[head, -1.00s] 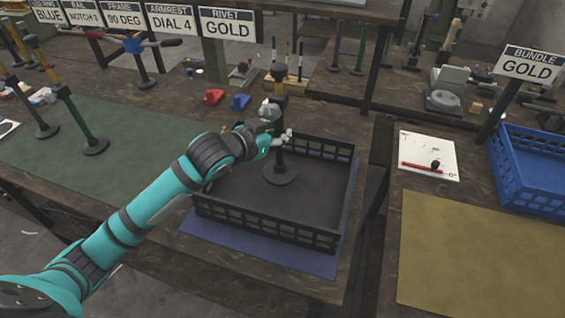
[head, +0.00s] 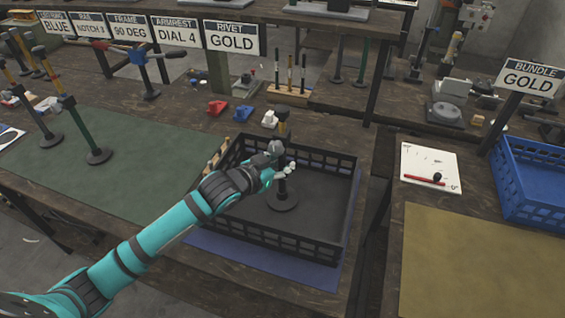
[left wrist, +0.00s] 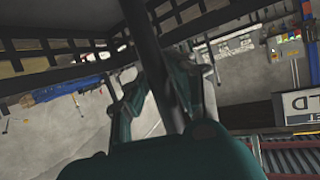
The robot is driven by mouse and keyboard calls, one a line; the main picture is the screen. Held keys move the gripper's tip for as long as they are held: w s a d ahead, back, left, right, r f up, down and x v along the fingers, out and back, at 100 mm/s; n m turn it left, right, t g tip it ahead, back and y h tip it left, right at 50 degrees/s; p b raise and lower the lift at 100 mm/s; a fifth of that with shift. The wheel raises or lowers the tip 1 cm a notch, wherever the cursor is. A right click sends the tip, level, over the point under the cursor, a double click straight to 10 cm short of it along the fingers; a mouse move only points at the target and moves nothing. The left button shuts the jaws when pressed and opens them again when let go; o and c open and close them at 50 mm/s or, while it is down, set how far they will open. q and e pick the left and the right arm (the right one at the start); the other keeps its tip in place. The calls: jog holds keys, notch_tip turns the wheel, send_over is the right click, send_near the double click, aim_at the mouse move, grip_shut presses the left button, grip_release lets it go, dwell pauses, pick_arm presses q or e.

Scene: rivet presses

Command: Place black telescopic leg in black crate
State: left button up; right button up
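The black telescopic leg (head: 284,188) stands about upright inside the black crate (head: 308,248), its round base at or just above the crate floor. Its upper end has a yellowish band. My left gripper (head: 282,168) is around the leg's shaft above the base and looks shut on it. In the left wrist view (left wrist: 155,85) the dark shaft (left wrist: 146,40) runs between the two fingers, and part of the crate's slotted wall (left wrist: 60,50) shows. Whether the base touches the floor is hard to tell. My right gripper is not in view.
The crate sits on a blue mat (head: 215,248) at the table edge. Other legs stand on the green mat (head: 130,140) at left. A blue crate (head: 535,180) and a tan mat (head: 480,260) are at right.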

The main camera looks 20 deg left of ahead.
pick_arm(q)
jog(key=shift+o, duration=1.3)
jog(key=shift+r, duration=0.15)
jog(key=b+v, duration=0.1)
jog(key=v, duration=1.1)
